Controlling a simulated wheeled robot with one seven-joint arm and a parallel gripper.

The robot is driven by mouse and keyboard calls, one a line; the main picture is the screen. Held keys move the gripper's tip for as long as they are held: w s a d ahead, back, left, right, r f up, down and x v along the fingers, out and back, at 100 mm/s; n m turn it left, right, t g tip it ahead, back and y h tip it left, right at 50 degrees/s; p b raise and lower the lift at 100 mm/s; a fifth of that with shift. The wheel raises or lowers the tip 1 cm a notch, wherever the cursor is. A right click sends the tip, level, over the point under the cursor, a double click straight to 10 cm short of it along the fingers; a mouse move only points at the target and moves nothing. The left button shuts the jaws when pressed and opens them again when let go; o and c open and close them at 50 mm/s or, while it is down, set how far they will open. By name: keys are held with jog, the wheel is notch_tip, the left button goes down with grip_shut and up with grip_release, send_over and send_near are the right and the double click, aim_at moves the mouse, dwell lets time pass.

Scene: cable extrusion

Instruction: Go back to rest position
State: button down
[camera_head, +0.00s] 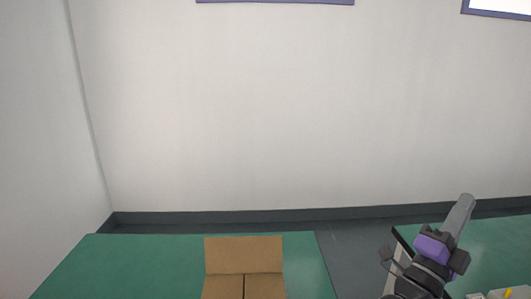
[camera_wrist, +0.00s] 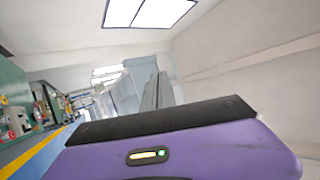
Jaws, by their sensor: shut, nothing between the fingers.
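My gripper (camera_head: 465,199) is at the lower right of the head view, pointing up and slightly right, with my purple and black wrist below it. In the wrist view its grey fingers (camera_wrist: 157,79) are together with nothing between them, above the purple wrist body. The gripper is raised and appears clear of any object.
A green table (camera_head: 100,265) at lower left carries a cardboard box (camera_head: 243,255) with raised flaps. Another green table (camera_head: 500,245) lies behind my arm. A dark floor gap (camera_head: 355,255) separates them. Machines (camera_wrist: 18,115) stand left in the wrist view.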

jog(key=s+a+f+n+t+y, duration=0.5)
jog(key=s+a+f+n+y, duration=0.25)
jog(key=n+y, duration=0.45)
jog(key=s+a+f+n+t+y, duration=0.55)
jog(key=s+a+n+y, duration=0.35)
jog(key=n, duration=0.6)
jog(key=s+a+f+g, duration=0.1)
jog(key=s+f+g, duration=0.2)
jog(key=s, duration=0.4)
jog(key=s+a+f+g, duration=0.2)
jog(key=s+f+g, duration=0.1)
jog(key=s+f, duration=0.2)
jog(key=s+a+f+g+y, duration=0.1)
jog(key=s+a+f+g, duration=0.1)
jog(key=s, duration=0.8)
jog(key=shift+f+g, duration=0.45)
jog(key=shift+f, duration=0.45)
jog(key=shift+s+a, duration=0.1)
